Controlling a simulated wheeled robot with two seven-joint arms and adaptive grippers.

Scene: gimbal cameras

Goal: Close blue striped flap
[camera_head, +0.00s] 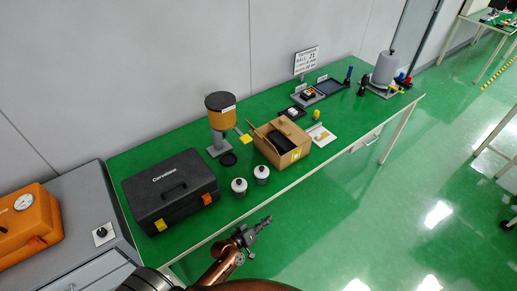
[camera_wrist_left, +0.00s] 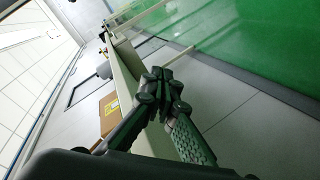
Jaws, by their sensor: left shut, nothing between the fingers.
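I cannot make out a blue striped flap in either view. A tan box (camera_head: 270,154) with a dark opening and a yellow tag stands on the green table (camera_head: 228,187). In the left wrist view a brown box with a yellow tag (camera_wrist_left: 107,118) shows partly, behind the gripper. My left gripper (camera_head: 267,220) is shut and empty. It is in front of the table's near edge, apart from the box. Its closed fingertips show in the left wrist view (camera_wrist_left: 160,74). My right gripper is not in view.
A black case (camera_head: 170,193) is at the left, and an orange-bodied hopper (camera_head: 221,119) stands behind. A sign (camera_head: 306,60) and trays are farther right. The green floor in front is clear.

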